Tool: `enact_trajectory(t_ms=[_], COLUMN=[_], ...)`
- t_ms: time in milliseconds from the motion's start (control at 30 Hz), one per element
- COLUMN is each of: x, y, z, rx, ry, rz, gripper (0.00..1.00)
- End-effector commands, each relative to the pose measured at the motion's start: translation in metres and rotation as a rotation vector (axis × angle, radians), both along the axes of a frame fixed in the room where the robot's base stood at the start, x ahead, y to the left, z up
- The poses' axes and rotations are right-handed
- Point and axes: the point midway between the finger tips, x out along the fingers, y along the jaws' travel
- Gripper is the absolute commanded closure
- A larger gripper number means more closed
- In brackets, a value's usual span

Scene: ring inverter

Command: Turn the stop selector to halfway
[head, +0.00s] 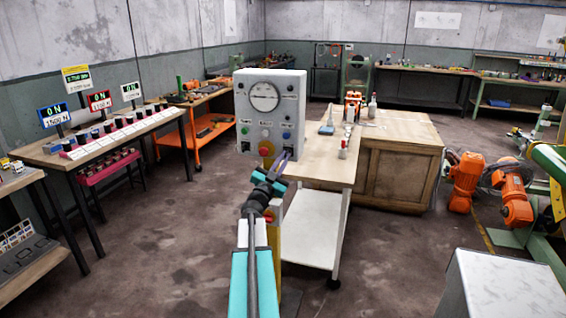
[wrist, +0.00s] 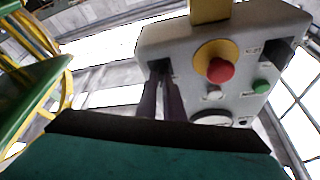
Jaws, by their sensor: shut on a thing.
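A grey control box (head: 243,112) stands at the front left of the workbench, with a round gauge (head: 264,97) and a red mushroom button on a yellow ring (head: 266,149). My gripper (head: 284,160) reaches the lower right of its face. In the wrist view the fingers (wrist: 162,82) are nearly together, shut on a dark selector (wrist: 159,66) beside the red button (wrist: 221,70). The fingers hide most of this selector, so its angle cannot be told. Another black selector (wrist: 279,52) sits on the button's other side. The labels are too small to read.
Green (head: 245,131), white (head: 265,132) and blue (head: 287,134) buttons sit above the red one. Tables with sign displays (head: 55,114) stand at left. Open floor lies between.

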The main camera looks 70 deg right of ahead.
Motion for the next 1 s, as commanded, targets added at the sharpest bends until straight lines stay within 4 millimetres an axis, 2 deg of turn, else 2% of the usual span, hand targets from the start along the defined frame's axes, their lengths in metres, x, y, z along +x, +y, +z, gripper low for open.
enact_trajectory(t_ms=[300, 767, 800, 867, 1000], x=[0.0008, 0.0011, 0.0012, 0.0013, 0.0016], y=[-0.0011, -0.0007, -0.0007, -0.0005, -0.0001], z=[-0.0008, -0.0013, -0.0013, -0.0010, -0.0005], rx=[0.010, 0.012, 0.012, 0.012, 0.010], ry=[-0.126, -0.143, -0.143, -0.141, -0.140], rz=[0.001, 0.002, 0.002, 0.002, 0.002], gripper=[1.00, 1.00, 0.86, 0.75, 0.73])
